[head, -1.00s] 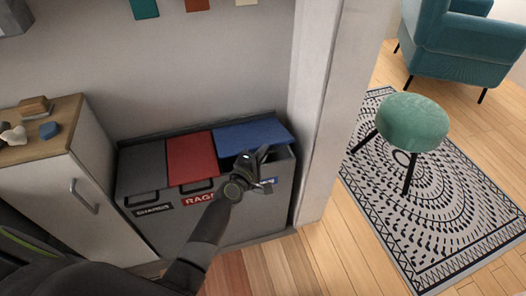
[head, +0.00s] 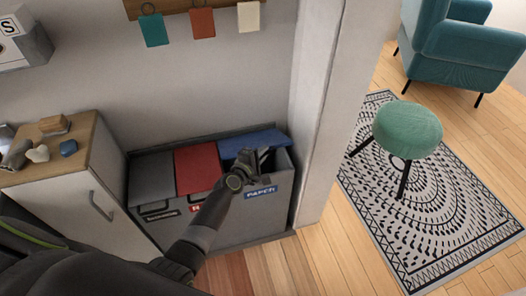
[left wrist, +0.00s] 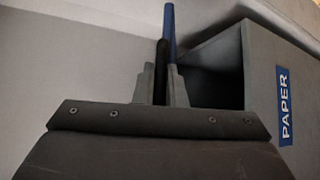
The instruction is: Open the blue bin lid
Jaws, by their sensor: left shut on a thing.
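The blue lid (head: 250,141) of the paper bin is raised and tilted back toward the wall, with the dark bin opening showing in front of it. In the left wrist view the blue lid (left wrist: 170,28) shows edge-on as a thin strip. My left gripper (head: 266,155) is at the front of the lid, over the bin opening. In the left wrist view its two fingers (left wrist: 162,85) are shut on the dark handle (left wrist: 160,70) of the blue lid. The paper bin (head: 274,205) has a blue "PAPER" label. My right gripper is not in view.
The red lid (head: 197,168) and grey lid (head: 152,178) beside it are down. A white wall end (head: 318,130) stands close on the right. A white cabinet (head: 85,200) is at the left. A green stool (head: 408,130) stands on the patterned rug farther right.

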